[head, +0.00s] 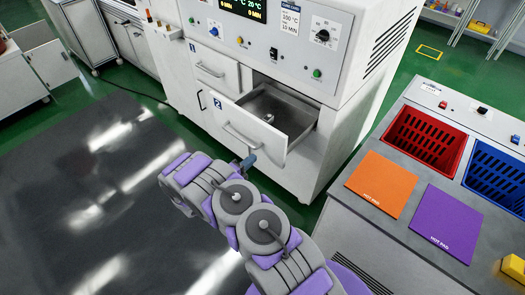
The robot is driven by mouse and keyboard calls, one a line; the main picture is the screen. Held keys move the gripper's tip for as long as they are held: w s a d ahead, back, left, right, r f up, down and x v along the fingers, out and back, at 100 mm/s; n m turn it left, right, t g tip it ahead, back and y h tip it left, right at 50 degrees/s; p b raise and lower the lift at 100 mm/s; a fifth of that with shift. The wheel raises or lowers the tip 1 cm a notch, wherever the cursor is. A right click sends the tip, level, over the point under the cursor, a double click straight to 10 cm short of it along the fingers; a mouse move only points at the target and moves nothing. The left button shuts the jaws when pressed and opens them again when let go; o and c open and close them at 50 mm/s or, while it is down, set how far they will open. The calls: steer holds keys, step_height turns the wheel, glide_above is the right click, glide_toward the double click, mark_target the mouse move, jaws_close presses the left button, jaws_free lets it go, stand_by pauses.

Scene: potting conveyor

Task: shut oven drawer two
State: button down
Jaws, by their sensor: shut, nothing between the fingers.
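Oven drawer two (244,128), marked with a blue "2" label, is pulled out of the white oven (290,85). Its grey metal inside shows, with a small light-coloured thing (268,118) in it. The drawer front has a horizontal bar handle (240,136).
At right, a grey counter (400,228) carries an orange hot pad (381,184), a purple hot pad (443,222), a red crate (425,138) and a blue crate (497,176).

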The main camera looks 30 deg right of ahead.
mark_target(267, 146)
steer(key=x, duration=0.1)
steer(key=b+x, duration=0.1)
steer(key=x, duration=0.3)
steer(key=shift+w+d, duration=0.15)
steer(key=shift+w, duration=0.2)
steer(key=shift+x, duration=0.95)
steer(key=shift+s, duration=0.15)
